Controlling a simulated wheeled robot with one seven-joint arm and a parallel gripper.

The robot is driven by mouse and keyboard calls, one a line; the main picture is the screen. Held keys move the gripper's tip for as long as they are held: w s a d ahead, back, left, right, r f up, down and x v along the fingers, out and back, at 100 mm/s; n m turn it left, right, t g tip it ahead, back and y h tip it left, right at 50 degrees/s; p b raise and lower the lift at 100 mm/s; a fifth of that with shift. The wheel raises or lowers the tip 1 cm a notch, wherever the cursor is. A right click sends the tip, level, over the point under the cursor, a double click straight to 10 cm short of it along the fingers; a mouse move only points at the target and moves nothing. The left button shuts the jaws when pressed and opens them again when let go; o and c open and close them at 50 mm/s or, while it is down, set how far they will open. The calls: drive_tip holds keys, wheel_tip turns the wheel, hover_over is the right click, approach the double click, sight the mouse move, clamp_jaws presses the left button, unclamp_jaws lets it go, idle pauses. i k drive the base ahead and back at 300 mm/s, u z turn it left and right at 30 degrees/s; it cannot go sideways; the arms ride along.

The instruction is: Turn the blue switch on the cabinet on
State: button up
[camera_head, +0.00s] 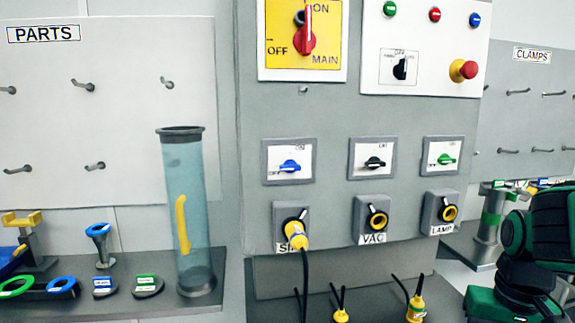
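The blue switch (290,166) is on the grey cabinet (330,105), on a white plate in a grey frame at the left of a row of three. Its handle lies about level, towards the OFF mark at its left; the ON mark is at the top of the plate. A socket (294,224) below it holds a yellow plug (297,237) with a black cable. My gripper is not in view, and nothing touches the switch.
Black (375,163) and green (446,159) switches sit to the right. The red main switch (306,38) points up to ON. A tall clear tube (190,225) stands left of the cabinet. Loose plugs (416,308) lie below. Green-and-black machinery (520,245) fills the lower right.

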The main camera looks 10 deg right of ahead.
sight(290, 167)
drive_tip(key=u, duration=0.2)
drive_tip(key=k, duration=1.45)
drive_tip(key=u, duration=0.9)
drive_tip(key=i, duration=1)
drive_tip(key=z, duration=0.05)
